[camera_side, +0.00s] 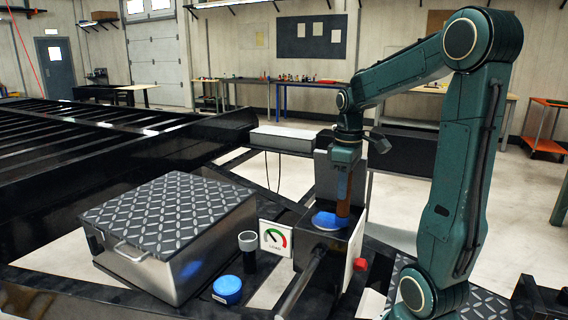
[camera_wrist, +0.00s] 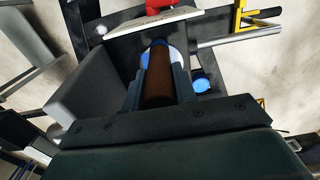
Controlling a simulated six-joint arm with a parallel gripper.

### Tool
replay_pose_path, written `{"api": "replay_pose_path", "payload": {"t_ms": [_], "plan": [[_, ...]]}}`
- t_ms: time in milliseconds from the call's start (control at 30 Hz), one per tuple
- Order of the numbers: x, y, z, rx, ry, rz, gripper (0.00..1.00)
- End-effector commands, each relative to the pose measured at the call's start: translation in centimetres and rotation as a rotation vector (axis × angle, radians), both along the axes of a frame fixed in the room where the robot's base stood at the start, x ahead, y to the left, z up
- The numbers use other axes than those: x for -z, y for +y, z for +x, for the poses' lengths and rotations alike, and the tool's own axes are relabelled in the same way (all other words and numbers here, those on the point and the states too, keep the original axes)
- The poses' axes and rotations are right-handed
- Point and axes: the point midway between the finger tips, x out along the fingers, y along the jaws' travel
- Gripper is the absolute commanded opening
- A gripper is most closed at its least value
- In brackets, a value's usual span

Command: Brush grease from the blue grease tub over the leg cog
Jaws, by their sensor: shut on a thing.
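My gripper (camera_side: 344,168) is shut on a brush with a brown handle (camera_side: 343,196), held roughly upright, pointing down. The handle (camera_wrist: 158,80) also shows between my fingers in the wrist view. Its lower end is at a flat blue disc (camera_side: 328,221) with a pale rim on a black housing. I cannot tell whether the bristles touch the disc, or whether the disc is the leg cog; no teeth are clear. The blue grease tub (camera_side: 228,290) stands apart, on the black frame at front left. A small blue round thing (camera_wrist: 201,82) shows in the wrist view.
A silver box (camera_side: 170,230) with a tread-plate lid stands left. A black cup (camera_side: 248,252) and a gauge plate (camera_side: 275,239) stand between it and the housing. A grey upright box (camera_side: 326,174) stands behind.

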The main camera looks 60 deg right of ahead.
Motion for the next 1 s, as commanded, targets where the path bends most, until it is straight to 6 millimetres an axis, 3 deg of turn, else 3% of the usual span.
{"api": "replay_pose_path", "payload": {"t_ms": [633, 1000], "plan": [[0.5, 0.2, 2.2, -0.008, 0.007, 0.010, 0.00], [0.5, 0.2, 2.5, -0.006, 0.005, 0.008, 0.00]]}}
